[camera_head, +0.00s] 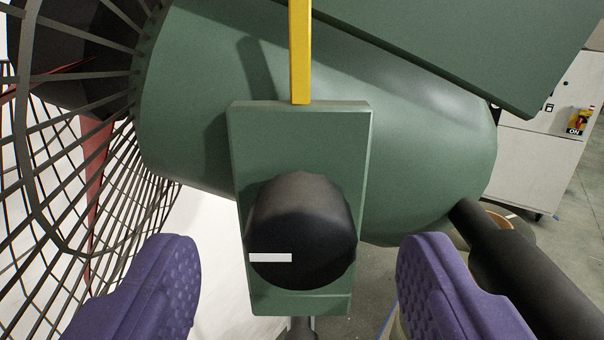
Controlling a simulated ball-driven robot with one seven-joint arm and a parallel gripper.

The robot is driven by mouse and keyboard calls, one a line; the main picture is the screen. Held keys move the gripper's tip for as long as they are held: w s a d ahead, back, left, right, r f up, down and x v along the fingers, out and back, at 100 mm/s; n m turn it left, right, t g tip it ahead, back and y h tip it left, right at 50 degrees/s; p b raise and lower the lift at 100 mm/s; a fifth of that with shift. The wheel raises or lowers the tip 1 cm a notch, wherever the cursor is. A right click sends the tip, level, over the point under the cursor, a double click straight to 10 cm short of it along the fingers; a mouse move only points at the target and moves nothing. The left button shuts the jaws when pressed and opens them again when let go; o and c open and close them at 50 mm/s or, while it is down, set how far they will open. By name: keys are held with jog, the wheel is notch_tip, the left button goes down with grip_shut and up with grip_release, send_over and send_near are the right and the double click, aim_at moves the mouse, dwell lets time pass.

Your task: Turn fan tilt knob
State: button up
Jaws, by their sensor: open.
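The fan tilt knob (303,222) is a dark, round, faceted knob with a short white mark on its lower left face. It sits on a green rectangular bracket (255,140) at the side of the fan's green motor housing (420,150). The white mark lies roughly level. My gripper (298,265) is open, with one purple textured finger to the left of the knob and one to the right. Clear gaps show between both fingers and the knob, and neither appears to touch it. How far the fingertips are from the knob in depth is hard to tell.
The dark wire fan cage (70,190) with a red part behind it fills the left side. A yellow bar (300,50) rises from the bracket's top. A dark rod (510,260) runs past the right finger. A pale cabinet (545,145) stands at the back right.

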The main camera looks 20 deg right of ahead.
aim_at(300, 234)
jog(key=x, duration=0.3)
jog(key=shift+c, duration=0.2)
jog(key=c, duration=1)
